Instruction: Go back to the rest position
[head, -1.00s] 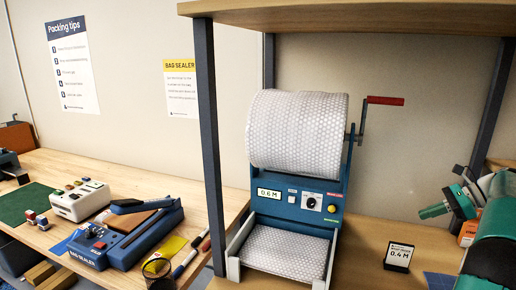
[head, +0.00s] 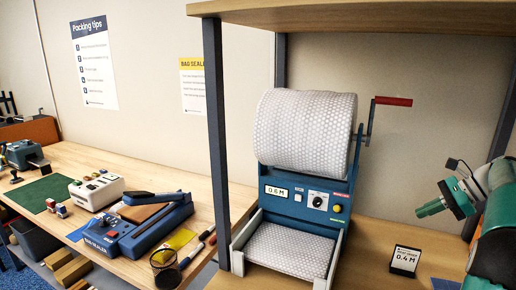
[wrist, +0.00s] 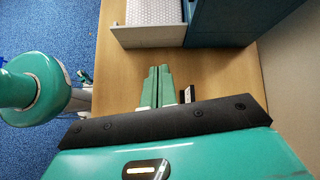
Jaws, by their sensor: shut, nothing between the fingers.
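My gripper (wrist: 157,72) shows in the wrist view as two green fingers lying side by side, shut and empty. It hangs over the wooden table (wrist: 125,72), apart from the white-walled tray of the bubble-wrap dispenser (wrist: 150,38), which is beyond the fingertips. In the head view my teal arm is folded at the right edge, to the right of the dispenser (head: 305,130).
A small 0.4 M sign (head: 405,260) stands on the table near my arm. A shelf post (head: 216,140) and top board (head: 350,14) frame the dispenser. A red-handled crank (head: 393,101) sticks out right. A bag sealer (head: 140,225) sits on the left table.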

